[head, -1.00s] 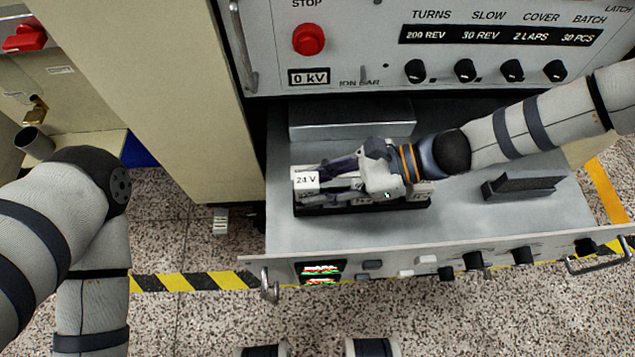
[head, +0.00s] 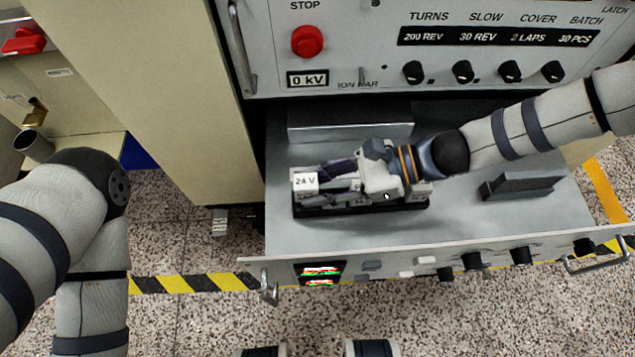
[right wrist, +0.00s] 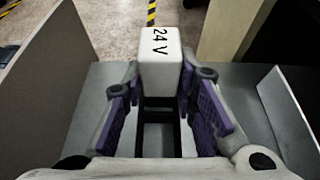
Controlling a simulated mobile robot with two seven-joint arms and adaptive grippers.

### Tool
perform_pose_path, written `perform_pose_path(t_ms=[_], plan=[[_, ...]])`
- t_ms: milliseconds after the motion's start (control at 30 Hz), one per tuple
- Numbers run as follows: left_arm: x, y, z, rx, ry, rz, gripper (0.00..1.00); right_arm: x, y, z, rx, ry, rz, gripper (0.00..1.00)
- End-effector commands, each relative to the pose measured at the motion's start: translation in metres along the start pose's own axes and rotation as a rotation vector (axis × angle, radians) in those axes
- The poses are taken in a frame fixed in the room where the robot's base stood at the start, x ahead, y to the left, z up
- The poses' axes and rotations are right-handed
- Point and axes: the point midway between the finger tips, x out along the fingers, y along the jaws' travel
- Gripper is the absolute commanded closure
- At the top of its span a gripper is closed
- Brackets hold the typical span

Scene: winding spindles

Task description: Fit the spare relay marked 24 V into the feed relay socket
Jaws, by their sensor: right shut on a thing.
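The white relay marked 24 V (head: 305,182) is at the left end of a black socket strip (head: 415,208) in the open drawer. It also shows in the right wrist view (right wrist: 160,62). My right gripper (head: 325,183) reaches in from the right and is shut on this relay, with a purple-padded finger on either side. The right wrist view shows the gripper (right wrist: 158,88) over dark slots behind the relay. I cannot tell whether the relay is seated. Another white block (head: 420,190) sits at the strip's right end, partly hidden by my gripper. My left gripper is out of view.
A grey metal box (head: 350,122) lies at the drawer's back, and a dark bracket (head: 522,185) at its right. The drawer front (head: 440,250) carries knobs and a small display. The panel above has a red stop button (head: 308,41). Drawer floor around the strip is clear.

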Motion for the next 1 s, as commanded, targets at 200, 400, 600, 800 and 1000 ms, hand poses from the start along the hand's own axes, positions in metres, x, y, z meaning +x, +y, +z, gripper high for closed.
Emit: perform_pose_path(t_ms=[200, 400, 600, 800, 1000], plan=[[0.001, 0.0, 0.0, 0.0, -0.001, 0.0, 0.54, 0.001, 0.0, -0.002, 0.0, 0.0, 0.0, 1.0], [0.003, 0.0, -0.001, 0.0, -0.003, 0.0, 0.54, 0.002, 0.0, -0.004, 0.0, 0.0, 0.001, 1.0], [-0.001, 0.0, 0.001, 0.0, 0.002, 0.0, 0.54, 0.0, 0.0, 0.001, -0.002, -0.001, 0.001, 1.0], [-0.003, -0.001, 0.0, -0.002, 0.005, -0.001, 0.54, -0.001, 0.0, 0.003, -0.001, 0.0, 0.0, 1.0], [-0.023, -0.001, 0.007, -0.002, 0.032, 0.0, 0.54, -0.016, -0.001, 0.037, -0.006, -0.001, -0.002, 1.0]])
